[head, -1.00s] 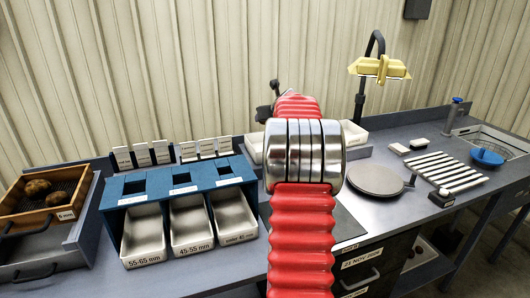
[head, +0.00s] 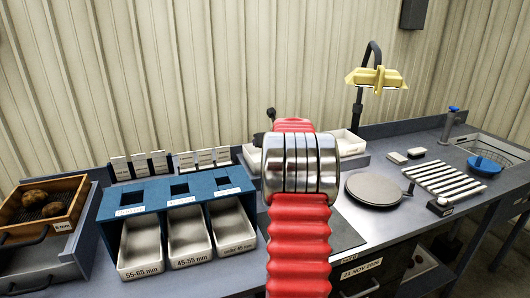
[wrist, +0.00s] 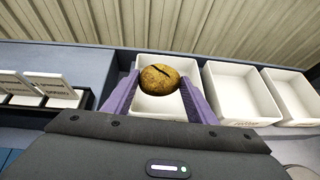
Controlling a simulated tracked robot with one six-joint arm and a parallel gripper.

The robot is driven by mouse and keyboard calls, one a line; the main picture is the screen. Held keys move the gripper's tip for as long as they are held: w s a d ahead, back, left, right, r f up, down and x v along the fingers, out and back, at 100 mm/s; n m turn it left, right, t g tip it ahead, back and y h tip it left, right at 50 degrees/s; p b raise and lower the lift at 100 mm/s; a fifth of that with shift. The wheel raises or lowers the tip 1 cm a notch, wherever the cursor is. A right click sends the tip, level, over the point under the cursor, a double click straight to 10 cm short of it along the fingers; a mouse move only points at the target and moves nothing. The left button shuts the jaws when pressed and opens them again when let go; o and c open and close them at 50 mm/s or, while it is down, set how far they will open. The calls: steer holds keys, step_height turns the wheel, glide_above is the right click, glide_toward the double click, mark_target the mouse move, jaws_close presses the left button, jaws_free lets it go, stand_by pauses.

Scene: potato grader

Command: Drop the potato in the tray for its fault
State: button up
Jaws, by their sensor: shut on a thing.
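The potato (wrist: 160,78) is brown and speckled, with a dark slit-like crack on its face. My gripper (wrist: 160,84) is shut on it, with a purple finger on each side. Beyond and below it in the wrist view is a white tray (wrist: 157,114), partly hidden by the potato and fingers. A second white tray (wrist: 239,92) and a third white tray (wrist: 297,97) stand to its right. Their front labels are too small to read. In the head view my red arm hides the gripper and potato; parts of white trays (head: 350,143) show behind it.
Upright label cards (wrist: 54,88) stand left of the trays. The head view shows a blue sizing box (head: 177,193) with metal bins, a wooden crate (head: 62,217) of potatoes, a round grey plate (head: 374,189), a roller rack (head: 445,178) and a yellow lamp (head: 377,78).

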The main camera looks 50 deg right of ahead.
steer(key=shift+f, duration=0.1)
steer(key=shift+f, duration=1.95)
steer(key=shift+f, duration=0.6)
steer(key=o, duration=1.2)
steer(key=shift+r, duration=0.7)
steer(key=v, duration=1.2)
steer(key=shift+f, duration=0.1)
